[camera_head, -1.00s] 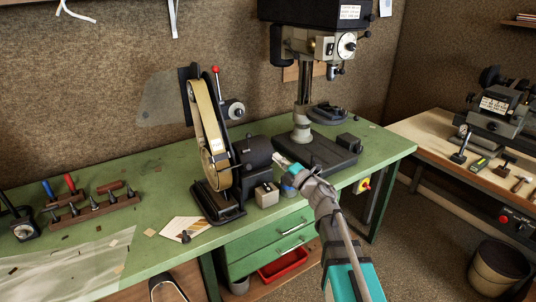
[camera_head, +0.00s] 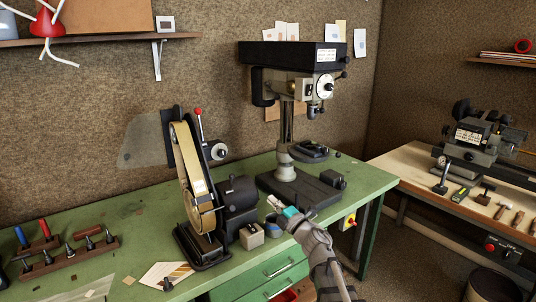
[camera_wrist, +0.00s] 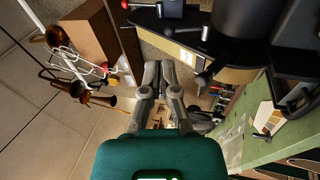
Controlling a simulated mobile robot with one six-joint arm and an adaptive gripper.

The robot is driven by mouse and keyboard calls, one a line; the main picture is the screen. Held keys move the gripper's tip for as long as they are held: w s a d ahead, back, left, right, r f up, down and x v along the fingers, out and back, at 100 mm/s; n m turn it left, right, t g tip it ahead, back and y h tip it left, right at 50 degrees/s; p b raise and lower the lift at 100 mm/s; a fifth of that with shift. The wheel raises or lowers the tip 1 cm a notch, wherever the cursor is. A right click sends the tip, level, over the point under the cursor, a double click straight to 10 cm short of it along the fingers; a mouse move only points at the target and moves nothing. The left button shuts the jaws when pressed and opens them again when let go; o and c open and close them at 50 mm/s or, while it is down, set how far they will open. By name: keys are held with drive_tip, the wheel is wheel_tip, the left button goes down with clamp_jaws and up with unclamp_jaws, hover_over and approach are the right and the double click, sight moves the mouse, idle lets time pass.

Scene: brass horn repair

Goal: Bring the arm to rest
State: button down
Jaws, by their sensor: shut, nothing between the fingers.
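My gripper (camera_head: 272,201) is in front of the green workbench, by the base of the drill press and right of the belt grinder's motor. In the wrist view its two fingers (camera_wrist: 159,68) are together with nothing between them. My arm reaches up from the bottom of the head view, bent at the wrist. The gripper appears raised in the air; the head view does not settle whether it clears the bench edge.
The belt grinder (camera_head: 190,185), drill press (camera_head: 287,120) and small grey block (camera_head: 251,236) are near my gripper. The green bench (camera_head: 130,225) holds a tool rack (camera_head: 72,252). A second bench (camera_head: 405,178) with a machine (camera_head: 480,140) stands right. Open floor lies between the benches.

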drive_tip(key=d+f+m+g+h, duration=0.2)
drive_tip(key=d+f+m+h, duration=0.4)
drive_tip(key=d+m+h, duration=0.35)
drive_tip(key=d+f+m+g+h, duration=0.1)
drive_tip(key=d+f+m+h, duration=0.65)
drive_tip(key=m, duration=0.35)
drive_tip(key=s+f+m+g+y, duration=0.1)
drive_tip(key=s+f+g, duration=0.2)
drive_tip(key=s, duration=0.3)
drive_tip(key=s+a+f+m+g+y, duration=0.1)
drive_tip(key=s+f+m+g, duration=0.1)
drive_tip(key=s+g, duration=0.3)
drive_tip(key=s+f+m+g+y, duration=0.1)
drive_tip(key=s+f+m+g, duration=0.1)
drive_tip(key=s+f+g, duration=0.3)
drive_tip(key=s, duration=0.4)
drive_tip(key=shift+s+a, duration=0.15)
drive_tip(key=shift+a, duration=0.1)
